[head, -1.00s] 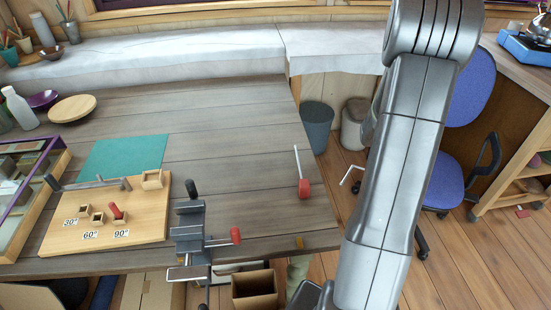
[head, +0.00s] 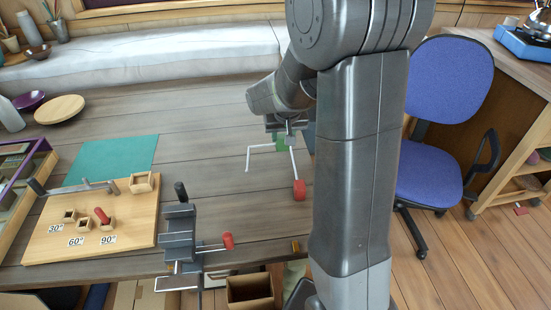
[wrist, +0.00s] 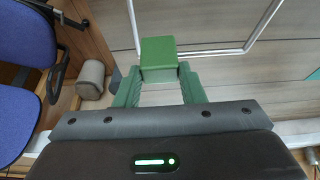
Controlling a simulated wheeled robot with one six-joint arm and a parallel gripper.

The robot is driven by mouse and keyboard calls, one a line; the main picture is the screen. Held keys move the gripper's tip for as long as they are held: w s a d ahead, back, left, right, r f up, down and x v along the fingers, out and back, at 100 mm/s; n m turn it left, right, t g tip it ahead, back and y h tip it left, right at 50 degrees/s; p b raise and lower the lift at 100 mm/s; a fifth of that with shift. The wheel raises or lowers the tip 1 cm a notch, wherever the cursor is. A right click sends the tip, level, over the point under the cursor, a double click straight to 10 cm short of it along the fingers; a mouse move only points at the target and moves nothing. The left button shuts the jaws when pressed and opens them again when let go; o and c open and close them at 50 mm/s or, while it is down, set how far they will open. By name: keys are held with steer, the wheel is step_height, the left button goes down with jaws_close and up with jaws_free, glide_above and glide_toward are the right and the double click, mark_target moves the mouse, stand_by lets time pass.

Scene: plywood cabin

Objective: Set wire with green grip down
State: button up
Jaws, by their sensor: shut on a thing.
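The wire with green grip shows over the table's right part in the head view, its pale bent rod (head: 260,146) reaching left and bending down. My gripper (head: 284,132) is shut on its green grip (head: 280,143), partly hidden by my arm. In the wrist view the green grip (wrist: 158,55) sits between the fingertips of my gripper (wrist: 160,76), and the rod (wrist: 218,52) runs right, then bends upward. I cannot tell whether the wire touches the table (head: 215,125). A wire with a red grip (head: 298,190) lies close to the right of it.
A wooden board (head: 130,225) with angle-marked blocks and a teal mat (head: 115,158) are at left. A clamp-like tool (head: 180,240) with a red knob stands at the front edge. The tabletop between mat and wires is clear. A blue chair (head: 450,110) stands at right.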

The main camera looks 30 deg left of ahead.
mark_target(283, 149)
step_height(283, 149, down, 7)
steer(key=shift+f, duration=0.15)
stand_by(0.4)
steer(key=shift+f+b, duration=0.2)
steer(key=shift+b, duration=0.1)
steer(key=o, duration=1.2)
steer(key=shift+c, duration=0.2)
steer(key=shift+r, duration=0.2)
steer(key=shift+r, duration=0.25)
steer(key=v, duration=1.1)
steer(key=shift+d+r+p, duration=0.2)
steer(key=shift+p, duration=0.15)
